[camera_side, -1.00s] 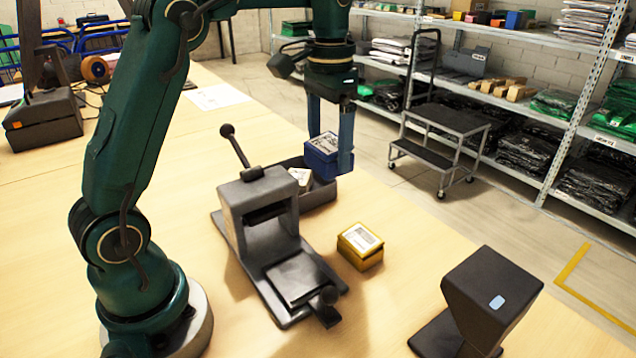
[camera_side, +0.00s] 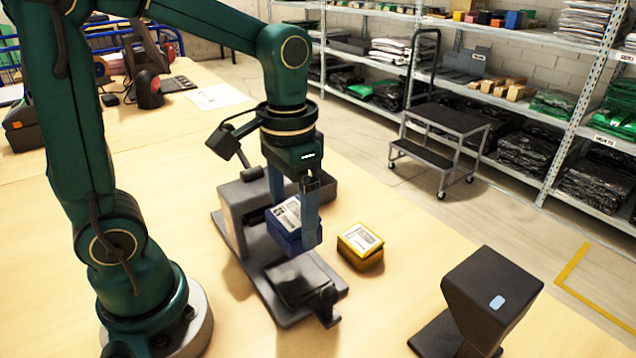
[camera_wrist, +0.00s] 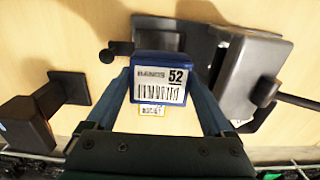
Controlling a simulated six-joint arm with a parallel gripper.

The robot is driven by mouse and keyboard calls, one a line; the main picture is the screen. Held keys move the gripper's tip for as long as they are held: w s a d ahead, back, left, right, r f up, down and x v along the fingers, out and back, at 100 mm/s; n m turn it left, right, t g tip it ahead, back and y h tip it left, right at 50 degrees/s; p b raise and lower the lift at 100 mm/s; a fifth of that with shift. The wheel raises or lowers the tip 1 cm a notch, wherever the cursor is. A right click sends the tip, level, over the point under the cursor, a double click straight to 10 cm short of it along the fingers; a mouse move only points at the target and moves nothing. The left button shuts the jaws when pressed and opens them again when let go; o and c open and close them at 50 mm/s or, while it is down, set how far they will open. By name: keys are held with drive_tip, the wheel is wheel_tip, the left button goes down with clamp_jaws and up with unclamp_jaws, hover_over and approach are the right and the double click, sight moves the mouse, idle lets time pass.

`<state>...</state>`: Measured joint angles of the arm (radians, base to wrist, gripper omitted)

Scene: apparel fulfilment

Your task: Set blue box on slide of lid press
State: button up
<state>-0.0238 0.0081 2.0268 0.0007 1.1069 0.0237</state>
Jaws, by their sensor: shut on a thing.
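My gripper (camera_side: 294,217) is shut on the blue box (camera_side: 288,232), with one blue finger on each side. The box is held level above the lid press (camera_side: 232,215), near the frame end of its slide (camera_side: 298,279). In the side view the box appears raised above the slide, not resting on it. In the wrist view the blue box (camera_wrist: 160,65) shows its white label with "52" between the fingers, and the press (camera_wrist: 240,75) is to its right. Its contact with the slide cannot be seen there.
A yellow box (camera_side: 360,246) stands on the table just right of the press. A dark scanner-like stand (camera_side: 490,292) is at the front right.

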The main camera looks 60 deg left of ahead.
drive_tip(key=shift+f, duration=4)
drive_tip(key=o, duration=1.1)
drive_tip(key=shift+o, duration=0.2)
drive_tip(key=shift+r, duration=0.15)
drive_tip(key=shift+r, duration=2.45)
